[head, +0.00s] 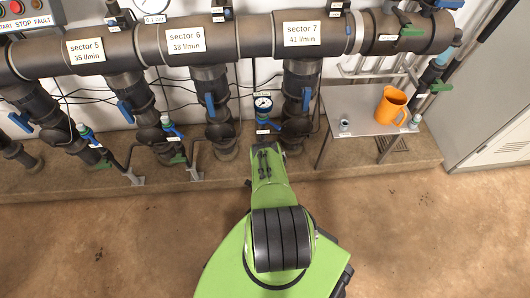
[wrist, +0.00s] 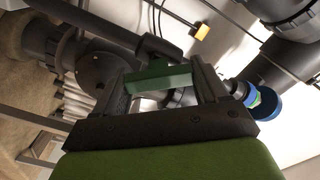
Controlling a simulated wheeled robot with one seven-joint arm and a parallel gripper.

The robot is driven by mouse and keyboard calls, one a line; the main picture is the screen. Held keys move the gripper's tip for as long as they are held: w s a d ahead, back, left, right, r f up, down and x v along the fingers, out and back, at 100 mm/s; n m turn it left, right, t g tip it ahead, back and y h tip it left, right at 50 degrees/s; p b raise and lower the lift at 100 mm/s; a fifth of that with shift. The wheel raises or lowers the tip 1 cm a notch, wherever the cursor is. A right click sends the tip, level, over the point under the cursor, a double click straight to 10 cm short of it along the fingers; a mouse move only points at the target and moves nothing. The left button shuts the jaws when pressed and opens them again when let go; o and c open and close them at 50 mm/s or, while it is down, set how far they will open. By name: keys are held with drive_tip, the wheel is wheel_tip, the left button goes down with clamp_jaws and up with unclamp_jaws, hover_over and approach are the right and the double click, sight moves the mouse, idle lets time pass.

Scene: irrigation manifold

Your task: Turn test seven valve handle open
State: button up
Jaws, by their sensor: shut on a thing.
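A green handle (wrist: 158,78) lies between the two dark fingers of my gripper (wrist: 160,86) in the wrist view. The fingers are shut on it, one at each end of its visible length. Dark round pipe fittings are behind it. In the head view my gripper (head: 266,150) is low at the foot of the sector 7 pipe (head: 301,85), below a small pressure gauge (head: 263,103). My arm hides the green handle there, so its angle to the pipe cannot be told from that view.
A blue lever (head: 269,126) sits just above my gripper. A blue round part (wrist: 265,104) is close to the right finger in the wrist view. A small table (head: 352,103) with an orange jug (head: 391,106) stands to the right. The front floor is clear.

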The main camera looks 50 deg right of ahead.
drive_tip(key=m, duration=0.4)
drive_tip(key=shift+d+m, duration=0.1)
drive_tip(key=shift+m, duration=1.5)
drive_tip(key=o, duration=1)
drive_tip(key=shift+f, duration=0.1)
